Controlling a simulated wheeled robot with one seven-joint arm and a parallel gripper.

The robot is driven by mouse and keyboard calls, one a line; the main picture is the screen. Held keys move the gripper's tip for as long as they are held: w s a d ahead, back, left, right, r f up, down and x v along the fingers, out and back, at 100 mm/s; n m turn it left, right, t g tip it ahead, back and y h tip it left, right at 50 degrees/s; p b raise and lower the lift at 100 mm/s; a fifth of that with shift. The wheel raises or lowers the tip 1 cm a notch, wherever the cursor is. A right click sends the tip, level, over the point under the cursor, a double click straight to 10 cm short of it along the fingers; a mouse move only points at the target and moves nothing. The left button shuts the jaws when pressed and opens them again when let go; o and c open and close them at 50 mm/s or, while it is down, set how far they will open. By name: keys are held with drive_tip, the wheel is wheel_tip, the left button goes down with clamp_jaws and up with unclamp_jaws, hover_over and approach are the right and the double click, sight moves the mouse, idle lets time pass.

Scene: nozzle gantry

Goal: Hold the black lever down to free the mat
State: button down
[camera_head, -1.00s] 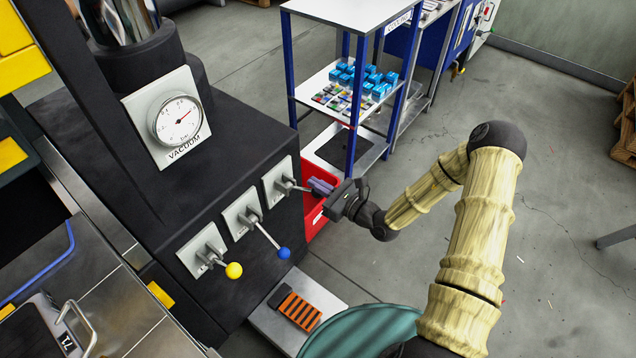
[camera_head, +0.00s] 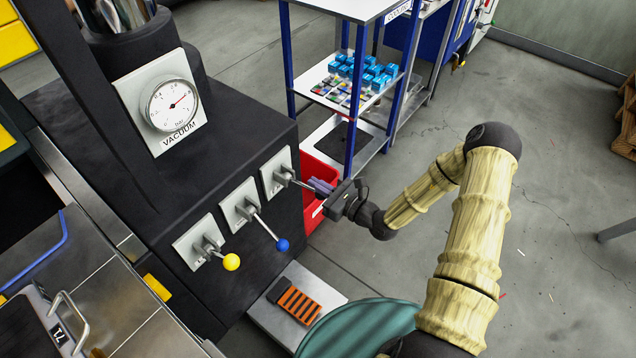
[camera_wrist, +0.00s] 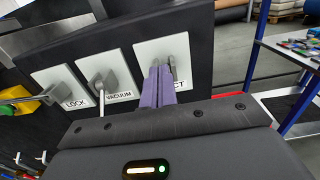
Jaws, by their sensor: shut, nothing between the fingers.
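Three levers stand out from the dark machine's front. The rightmost, a black lever (camera_head: 301,184), comes out of a plate whose label ends in "CT" in the wrist view. Its outer end is hidden at my gripper (camera_head: 324,187). It slopes slightly downward, less steeply than the blue-knobbed lever. My gripper is shut, its purple fingers (camera_wrist: 158,88) at the lever's end; in the wrist view the lever (camera_wrist: 173,70) shows just right of them. I cannot tell whether they touch. I cannot surely make out the mat.
To the left are the blue-knobbed lever (camera_head: 268,230), labelled VACUUM, and the yellow-knobbed lever (camera_head: 231,262), labelled LOCK. A vacuum gauge (camera_head: 172,105) is above. A red bin (camera_head: 310,217) stands close behind my gripper, beside a blue-legged shelf (camera_head: 288,60). An orange-striped pedal (camera_head: 295,302) lies below.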

wheel_tip(320, 180, down, 8)
drive_tip(key=b, duration=0.4)
drive_tip(key=shift+s+d, duration=0.15)
drive_tip(key=shift+d, duration=0.1)
idle(1.1)
idle(1.0)
drive_tip(key=p+v, duration=0.2)
drive_tip(key=v, duration=0.8)
drive_tip(key=shift+p, duration=0.3)
idle(0.5)
idle(0.3)
drive_tip(key=shift+r, duration=0.1)
